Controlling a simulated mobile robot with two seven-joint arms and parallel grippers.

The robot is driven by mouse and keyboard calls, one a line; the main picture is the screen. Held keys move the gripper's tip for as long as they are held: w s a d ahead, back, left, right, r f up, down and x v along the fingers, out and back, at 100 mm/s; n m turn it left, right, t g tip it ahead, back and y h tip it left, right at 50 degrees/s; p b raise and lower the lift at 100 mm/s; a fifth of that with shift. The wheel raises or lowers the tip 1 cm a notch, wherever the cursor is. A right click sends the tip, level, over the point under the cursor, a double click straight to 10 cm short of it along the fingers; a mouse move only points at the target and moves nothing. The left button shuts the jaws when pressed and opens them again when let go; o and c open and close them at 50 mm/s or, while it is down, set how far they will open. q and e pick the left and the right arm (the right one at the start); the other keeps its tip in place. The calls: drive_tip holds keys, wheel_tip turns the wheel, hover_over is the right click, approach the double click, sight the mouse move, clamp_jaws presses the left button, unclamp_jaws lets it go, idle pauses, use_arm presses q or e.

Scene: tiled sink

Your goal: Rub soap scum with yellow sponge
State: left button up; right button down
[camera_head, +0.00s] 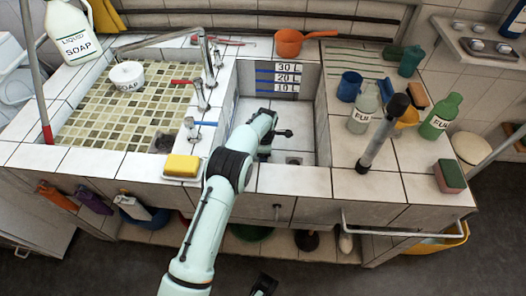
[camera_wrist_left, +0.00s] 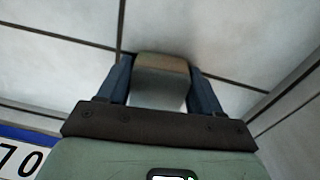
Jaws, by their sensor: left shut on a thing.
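A yellow sponge (camera_head: 182,166) lies on a white dish on the front ledge, left of my arm. My left gripper (camera_head: 272,138) is down inside the deep white-tiled basin (camera_head: 302,110), near its back wall. In the left wrist view my left gripper (camera_wrist_left: 158,85) is shut on a block (camera_wrist_left: 160,82) with a tan-brown band and a pale grey face. The block is at or very near the white tiles; I cannot tell if it touches. I make out no clear soap scum. A dark tip at the bottom edge of the head view may be my right gripper (camera_head: 265,286).
Level marks (camera_head: 286,77) are on the basin's back wall. Bottles (camera_head: 363,108), a blue cup (camera_head: 349,86) and a pink-green sponge (camera_head: 450,176) crowd the right counter.

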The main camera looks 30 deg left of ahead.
use_arm(q)
drive_tip(key=shift+s+d+f+p, duration=0.1)
drive_tip(key=shift+s+d+p, duration=0.2)
drive_tip(key=shift+s, duration=0.25)
drive_tip(key=shift+s+d+f+p, duration=0.1)
drive_tip(key=shift+s+d+p, duration=0.2)
drive_tip(key=shift+s, duration=0.2)
drive_tip(key=shift+s+d+p, duration=0.35)
drive_tip(key=shift+s+d, duration=0.05)
drive_tip(key=shift+s, duration=0.35)
drive_tip(key=shift+s+d+r+p, duration=0.1)
drive_tip(key=shift+s+d+p, duration=0.3)
drive_tip(key=shift+s, duration=0.35)
drive_tip(key=shift+s+d+p, duration=0.35)
drive_tip(key=shift+s+d, duration=0.05)
drive_tip(key=shift+s, duration=0.35)
drive_tip(key=shift+r, duration=0.1)
drive_tip(key=shift+w+r+p, duration=0.15)
drive_tip(key=shift+r+p, duration=1.9)
drive_tip(key=shift+r, duration=1)
